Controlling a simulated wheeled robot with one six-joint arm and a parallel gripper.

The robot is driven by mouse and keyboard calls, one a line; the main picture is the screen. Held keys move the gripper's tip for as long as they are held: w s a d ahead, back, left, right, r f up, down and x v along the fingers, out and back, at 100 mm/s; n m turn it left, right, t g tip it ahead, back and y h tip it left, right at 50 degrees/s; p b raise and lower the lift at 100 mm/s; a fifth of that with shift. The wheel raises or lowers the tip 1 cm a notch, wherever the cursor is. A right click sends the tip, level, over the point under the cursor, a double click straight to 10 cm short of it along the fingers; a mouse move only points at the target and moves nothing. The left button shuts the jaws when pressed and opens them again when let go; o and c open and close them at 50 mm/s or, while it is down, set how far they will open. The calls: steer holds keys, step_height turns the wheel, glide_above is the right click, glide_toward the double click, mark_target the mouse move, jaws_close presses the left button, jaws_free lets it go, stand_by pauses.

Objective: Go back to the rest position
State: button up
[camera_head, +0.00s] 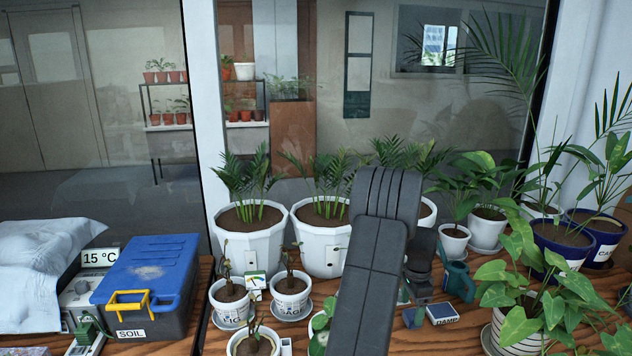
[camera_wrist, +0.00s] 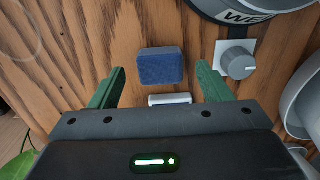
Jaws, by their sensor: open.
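My gripper (camera_wrist: 160,76) is open, with its two green fingers spread apart in the wrist view. A small dark blue block (camera_wrist: 161,65) shows between the fingertips over the wooden table. Neither finger touches it in the picture. A small white piece (camera_wrist: 170,99) shows just below the block, close to the gripper's body. In the head view my dark arm reaches over the table at the middle and hides part of the pots. My gripper (camera_head: 412,305) is partly hidden there beside a small box (camera_head: 441,313) labelled DAMP.
White pots with palms (camera_head: 248,237) stand along the window. A teal watering can (camera_head: 457,281) stands near my gripper. A blue-lidded soil box (camera_head: 148,272) is at left, leafy plants (camera_head: 540,300) at right. A grey knob (camera_wrist: 237,63) lies right of my fingers.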

mark_target(411, 314)
step_height(411, 314, down, 3)
steer(key=shift+f, duration=0.1)
steer(key=shift+r, duration=1.95)
steer(key=shift+f, duration=0.1)
